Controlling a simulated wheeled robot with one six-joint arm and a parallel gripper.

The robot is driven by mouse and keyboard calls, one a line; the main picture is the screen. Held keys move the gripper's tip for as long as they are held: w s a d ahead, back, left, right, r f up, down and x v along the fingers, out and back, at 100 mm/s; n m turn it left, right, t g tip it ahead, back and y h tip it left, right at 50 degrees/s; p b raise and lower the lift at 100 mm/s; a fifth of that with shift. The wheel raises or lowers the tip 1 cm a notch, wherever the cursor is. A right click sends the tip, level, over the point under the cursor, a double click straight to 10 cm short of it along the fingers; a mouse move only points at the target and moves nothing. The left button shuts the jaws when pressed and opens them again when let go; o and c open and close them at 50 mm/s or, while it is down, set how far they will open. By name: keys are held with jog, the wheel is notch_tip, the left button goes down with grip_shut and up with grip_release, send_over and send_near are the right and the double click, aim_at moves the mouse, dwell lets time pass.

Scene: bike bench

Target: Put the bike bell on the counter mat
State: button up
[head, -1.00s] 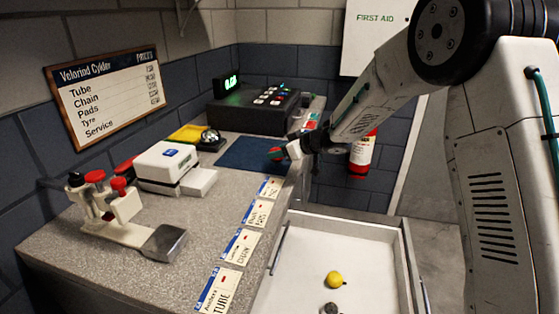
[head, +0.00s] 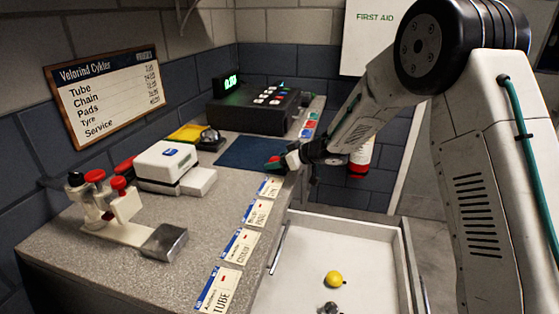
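The dark blue counter mat (head: 238,151) lies flat on the counter in front of the black register. My gripper (head: 276,161) is at the mat's right front edge, low over the counter. A small red and green patch shows at its tip; I cannot tell whether that is a fingertip or something held. A round yellow thing (head: 333,279) with a small dark stub lies in the open drawer and may be the bike bell. A grey metallic thing (head: 329,308) lies nearer, cut by the frame edge. A chrome dome (head: 209,136) on a black base stands left of the mat.
The open white drawer (head: 300,236) juts out right of the counter. A black register (head: 254,112) stands behind the mat. A white card device (head: 166,165) and a red-knobbed tool (head: 120,205) stand at left. Price labels (head: 240,247) line the counter edge.

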jog(key=shift+r, duration=0.1)
jog(key=shift+s+d+r, duration=0.1)
jog(key=shift+d+r, duration=0.1)
jog(key=shift+r, duration=0.05)
jog(key=v, duration=1.1)
jog(key=shift+d, duration=0.25)
